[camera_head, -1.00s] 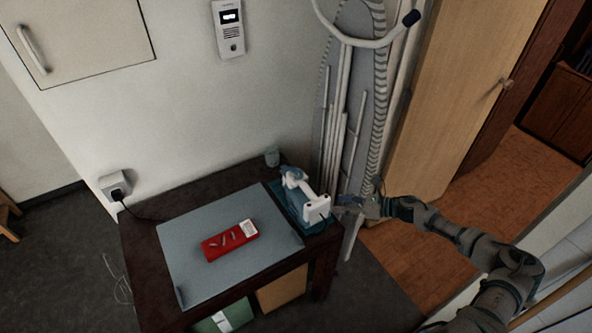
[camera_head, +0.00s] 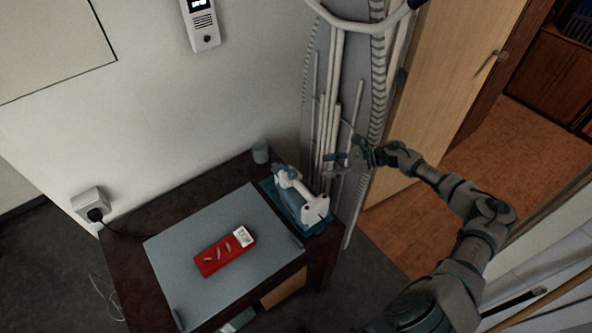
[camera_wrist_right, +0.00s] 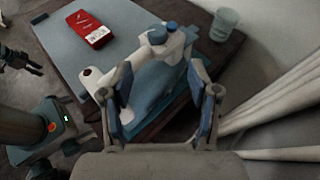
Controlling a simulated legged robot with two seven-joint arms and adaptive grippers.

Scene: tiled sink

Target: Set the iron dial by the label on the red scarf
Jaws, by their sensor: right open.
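The folded red scarf (camera_head: 217,256) lies on the grey mat (camera_head: 188,230) on the dark table, with its white label (camera_head: 243,237) at the upper right end. The blue and white iron (camera_head: 301,196) stands at the mat's right side, on a teal base. My right gripper (camera_head: 335,166) is open and empty, up and to the right of the iron. In the right wrist view, the iron (camera_wrist_right: 150,72) lies beyond and between the open fingers (camera_wrist_right: 163,110), apart from them. The scarf (camera_wrist_right: 90,29) shows at upper left there. The dial's setting is too small to read.
A cup (camera_head: 261,153) stands at the table's back corner near the iron. A folded ironing board (camera_head: 345,90) leans on the wall behind the gripper. A plug with a cord (camera_head: 97,214) is at the left wall. The mat left of the iron is mostly clear.

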